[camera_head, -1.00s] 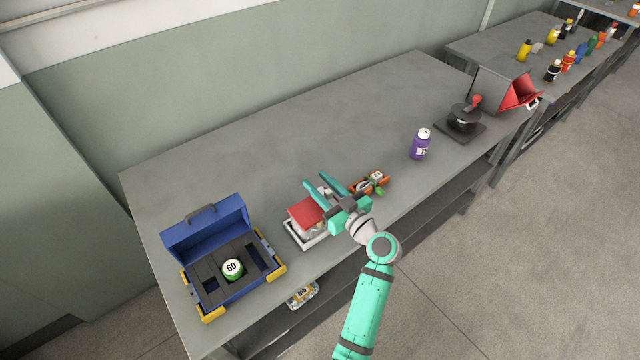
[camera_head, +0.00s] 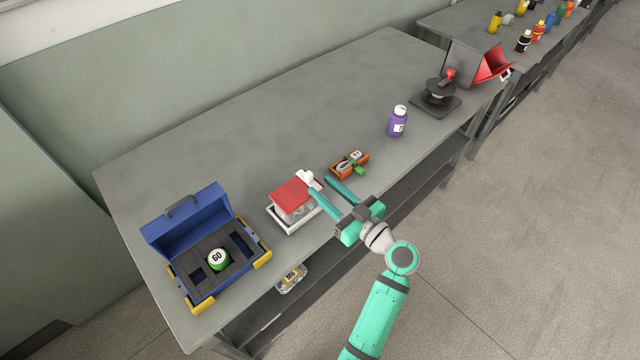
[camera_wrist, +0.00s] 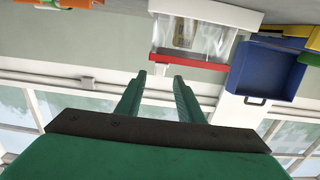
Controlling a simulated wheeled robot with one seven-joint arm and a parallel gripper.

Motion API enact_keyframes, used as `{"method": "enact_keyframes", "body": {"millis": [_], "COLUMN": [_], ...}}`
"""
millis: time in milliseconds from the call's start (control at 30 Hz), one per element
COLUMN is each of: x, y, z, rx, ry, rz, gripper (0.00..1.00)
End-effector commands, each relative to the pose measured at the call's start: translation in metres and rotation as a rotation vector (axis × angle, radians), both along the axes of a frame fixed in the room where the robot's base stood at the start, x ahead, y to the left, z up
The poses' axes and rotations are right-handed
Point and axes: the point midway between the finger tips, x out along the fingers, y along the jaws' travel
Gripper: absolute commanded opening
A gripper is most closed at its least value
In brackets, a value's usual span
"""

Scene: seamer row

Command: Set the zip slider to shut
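A clear bag (camera_wrist: 185,35) with a red strip (camera_wrist: 190,60) along its edge shows in the wrist view. In the head view its red top (camera_head: 295,191) sits over a white tray (camera_head: 287,226) near the table's front edge. A small white piece (camera_head: 306,177) stands at the right end of the red top; it may be the slider, but I cannot tell its setting. My gripper (camera_head: 323,187) is open and empty, its fingers apart, just right of the tray. One finger appears close to the white piece; contact is unclear. The fingers also show in the wrist view (camera_wrist: 160,78).
An orange tray (camera_head: 348,166) lies right of my fingers. The table's back is clear.

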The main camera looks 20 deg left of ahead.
Motion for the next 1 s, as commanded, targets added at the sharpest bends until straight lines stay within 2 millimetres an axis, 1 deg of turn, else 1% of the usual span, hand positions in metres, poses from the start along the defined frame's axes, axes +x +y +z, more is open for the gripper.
{"method": "enact_keyframes", "body": {"millis": [267,333,400,467,667,1000], "x": [0.0,-0.004,-0.012,-0.017,-0.009,0.019], "y": [-0.001,-0.011,-0.027,-0.033,-0.017,0.035], "z": [0.0,-0.003,-0.007,-0.008,-0.007,-0.008], "rx": [0.0,0.001,0.001,0.002,0.0,0.001], "ry": [0.0,0.002,0.002,0.001,-0.001,0.0], "rz": [0.0,-0.003,-0.002,0.001,0.007,0.007], "gripper": [0.34,0.34,0.34,0.34,0.34,0.34]}}
